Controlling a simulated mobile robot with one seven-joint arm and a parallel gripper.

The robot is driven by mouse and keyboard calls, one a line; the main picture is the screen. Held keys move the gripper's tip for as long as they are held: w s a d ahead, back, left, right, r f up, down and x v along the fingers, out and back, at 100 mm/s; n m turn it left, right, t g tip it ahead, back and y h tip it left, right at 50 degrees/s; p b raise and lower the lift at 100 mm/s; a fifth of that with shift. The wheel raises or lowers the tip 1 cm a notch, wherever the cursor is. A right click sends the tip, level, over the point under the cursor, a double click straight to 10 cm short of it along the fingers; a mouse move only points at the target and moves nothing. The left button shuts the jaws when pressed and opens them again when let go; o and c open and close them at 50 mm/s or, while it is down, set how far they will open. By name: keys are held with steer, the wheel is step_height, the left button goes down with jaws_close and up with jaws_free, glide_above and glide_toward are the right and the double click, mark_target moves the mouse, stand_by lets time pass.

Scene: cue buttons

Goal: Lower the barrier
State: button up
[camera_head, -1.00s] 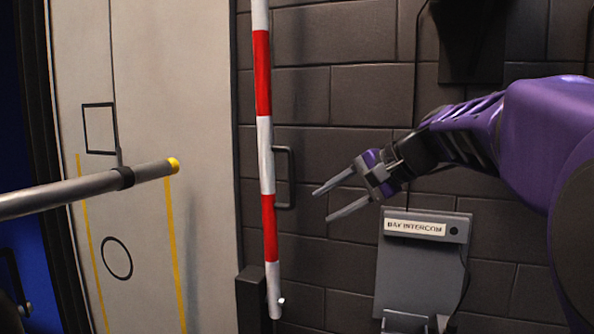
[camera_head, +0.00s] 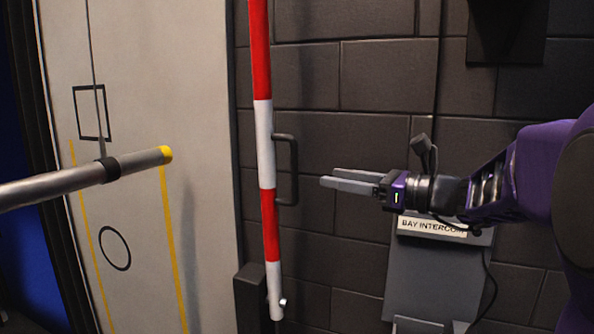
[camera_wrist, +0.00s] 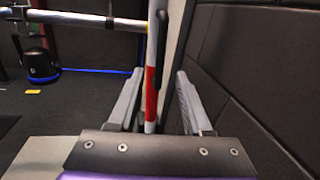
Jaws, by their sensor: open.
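The barrier is a red and white striped pole (camera_head: 265,145), standing nearly upright against the dark wall. A dark D-shaped handle (camera_head: 288,168) sticks out from its right side. My gripper (camera_head: 333,182) is to the right of the handle, level with it and apart from it, its fingers pointing left. In the wrist view the two fingers (camera_wrist: 160,100) are spread with nothing held. The striped pole (camera_wrist: 152,75) shows ahead between them, with a dark handle part near its top. The pole's top end is out of the head view.
A grey box labelled "BAY INTERCOM" (camera_head: 432,262) is on the wall below my gripper, with a cable. A grey horizontal tube with a yellow tip (camera_head: 100,175) reaches in from the left. A dark post (camera_head: 249,297) stands by the pole's foot.

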glide_above(294, 199)
steer(key=shift+w, duration=0.25)
jaws_close()
stand_by(0.3)
stand_by(1.2)
